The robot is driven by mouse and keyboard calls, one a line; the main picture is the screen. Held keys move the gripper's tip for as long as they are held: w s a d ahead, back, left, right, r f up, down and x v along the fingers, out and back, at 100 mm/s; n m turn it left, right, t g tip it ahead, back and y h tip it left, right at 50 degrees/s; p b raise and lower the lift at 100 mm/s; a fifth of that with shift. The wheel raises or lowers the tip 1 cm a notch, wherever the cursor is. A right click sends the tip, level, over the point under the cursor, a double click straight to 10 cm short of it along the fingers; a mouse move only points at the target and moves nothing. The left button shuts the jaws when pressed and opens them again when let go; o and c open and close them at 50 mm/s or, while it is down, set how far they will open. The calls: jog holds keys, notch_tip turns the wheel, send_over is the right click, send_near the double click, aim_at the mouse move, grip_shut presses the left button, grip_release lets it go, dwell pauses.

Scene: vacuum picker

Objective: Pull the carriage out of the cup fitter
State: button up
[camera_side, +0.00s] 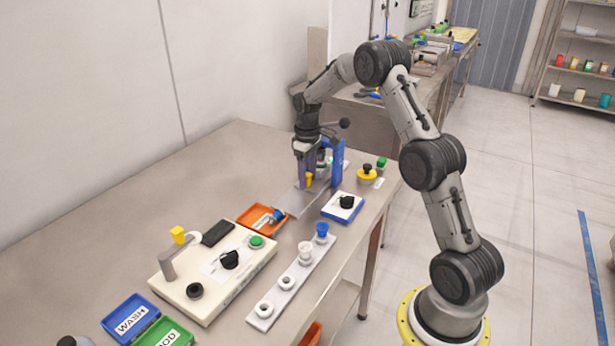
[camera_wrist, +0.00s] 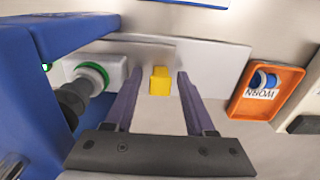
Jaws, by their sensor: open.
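The cup fitter is a blue upright frame (camera_side: 338,160) on a grey metal base plate (camera_side: 312,200) near the far edge of the table. In the wrist view its blue frame (camera_wrist: 30,85) fills the left side. A white block (camera_wrist: 108,72) with a green ring sits by the frame; it looks like the carriage. A small yellow tab (camera_wrist: 160,82), which also shows in the side view (camera_side: 309,179), stands on the plate side of it. My gripper (camera_wrist: 157,88) has two purple fingers, open, one on each side of the yellow tab with visible gaps. Part of the carriage is hidden behind the frame.
An orange tray (camera_side: 262,217) marked WORN holds a blue cup. A white rail (camera_side: 290,287) with cups, a cream box (camera_side: 205,275) and a blue-edged pad (camera_side: 342,207) with a black knob stand nearer. A yellow button (camera_side: 367,175) is right of the fitter.

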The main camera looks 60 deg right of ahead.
jog(key=shift+c, duration=0.2)
grip_shut()
dwell(1.3)
